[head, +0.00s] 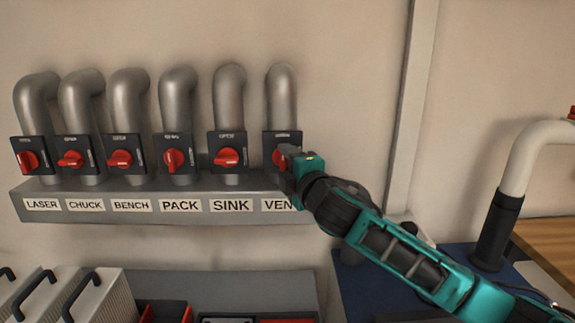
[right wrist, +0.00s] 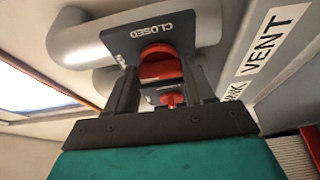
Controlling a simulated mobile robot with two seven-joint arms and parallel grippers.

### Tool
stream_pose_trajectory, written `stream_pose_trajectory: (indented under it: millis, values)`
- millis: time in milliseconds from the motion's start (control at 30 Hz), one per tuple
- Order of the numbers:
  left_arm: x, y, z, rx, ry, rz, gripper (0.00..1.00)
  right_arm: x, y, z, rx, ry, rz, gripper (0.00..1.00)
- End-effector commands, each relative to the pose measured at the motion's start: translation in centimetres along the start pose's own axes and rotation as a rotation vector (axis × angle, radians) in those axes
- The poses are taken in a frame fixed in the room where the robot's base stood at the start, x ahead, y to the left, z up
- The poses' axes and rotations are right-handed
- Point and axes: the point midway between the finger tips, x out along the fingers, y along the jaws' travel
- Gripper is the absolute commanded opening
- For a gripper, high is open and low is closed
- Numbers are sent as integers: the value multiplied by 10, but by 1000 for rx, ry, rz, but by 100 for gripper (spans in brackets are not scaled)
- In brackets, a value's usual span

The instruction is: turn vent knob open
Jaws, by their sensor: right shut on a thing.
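The vent knob (head: 277,157) is a red rotary handle on a dark plate at the right end of a row of similar valves. My right gripper (head: 288,162) reaches it from the lower right and covers much of it. In the right wrist view the red vent knob (right wrist: 158,62) sits between the two dark fingers of my right gripper (right wrist: 160,80), which is shut on it. The plate (right wrist: 122,45) there shows the word CLOSED, and the white VENT label (right wrist: 265,45) is at the right. The knob's exact angle is hard to tell. My left gripper is not in view.
The sink knob (head: 227,157) and pack knob (head: 174,160) are to the left, with several more beyond. A grey shelf (head: 150,215) runs below them. A pale vertical post (head: 408,120) stands right of the vent pipe (head: 282,95). A white curved pipe (head: 525,155) is at far right.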

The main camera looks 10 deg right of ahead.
Motion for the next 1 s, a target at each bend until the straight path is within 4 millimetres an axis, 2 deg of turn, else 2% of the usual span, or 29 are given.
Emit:
stream_pose_trajectory:
  millis: [633,667,900,1000]
  values:
    - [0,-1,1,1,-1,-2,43,0,1,0,-47,-1,-17,23]
    - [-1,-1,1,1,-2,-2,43,0,1,0,-47,-1,-17,56]
    - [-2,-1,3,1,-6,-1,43,0,1,0,-44,-1,-17,79]
    - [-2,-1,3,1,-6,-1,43,0,1,0,-44,0,-17,79]
